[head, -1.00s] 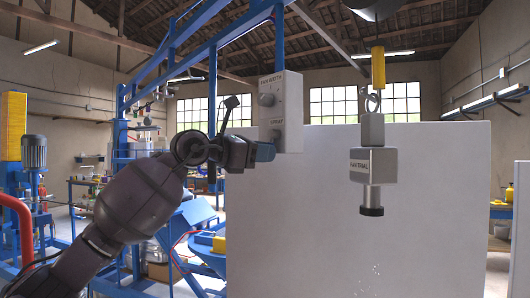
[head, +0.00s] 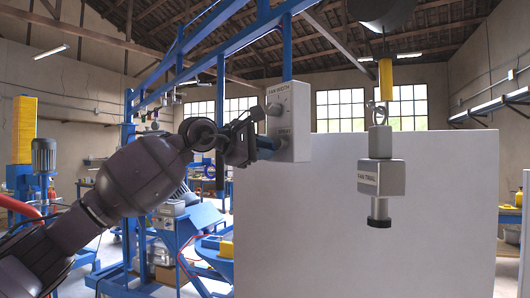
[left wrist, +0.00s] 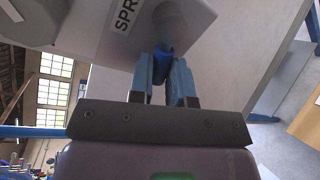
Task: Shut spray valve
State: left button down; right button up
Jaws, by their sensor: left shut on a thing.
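A pale grey control box (head: 290,120) hangs from the blue frame, with a FAN WIDTH knob on its upper face and the spray valve on its lower face. In the left wrist view, the blue spray valve handle (left wrist: 163,52) sits beside the cut-off SPR label. My left gripper (head: 268,143) is at the box's lower face. Its blue fingers (left wrist: 163,75) are shut on the handle, seen close in the wrist view. In the head view the gripper hides most of the valve. My right gripper is not in view.
Blue frame beams (head: 215,45) run above my left arm. Blue machines stand at the left.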

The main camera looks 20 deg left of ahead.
pick_arm(q)
jog(key=shift+a+r+m+y+p, duration=0.1)
jog(key=shift+r+m+y+p, duration=0.25)
jog(key=shift+m, duration=0.6)
jog(key=shift+r+m+y, duration=0.15)
jog(key=shift+r+m, duration=0.35)
jog(key=shift+m, duration=0.45)
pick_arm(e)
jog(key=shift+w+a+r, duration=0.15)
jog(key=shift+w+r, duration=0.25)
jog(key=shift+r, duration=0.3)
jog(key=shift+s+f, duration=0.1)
pick_arm(q)
jog(key=c, duration=1.4)
grip_release()
jog(key=o, duration=0.3)
jog(key=b+v, duration=0.1)
jog(key=v, duration=0.9)
jog(key=shift+s+a, duration=0.1)
jog(key=shift+s, duration=0.3)
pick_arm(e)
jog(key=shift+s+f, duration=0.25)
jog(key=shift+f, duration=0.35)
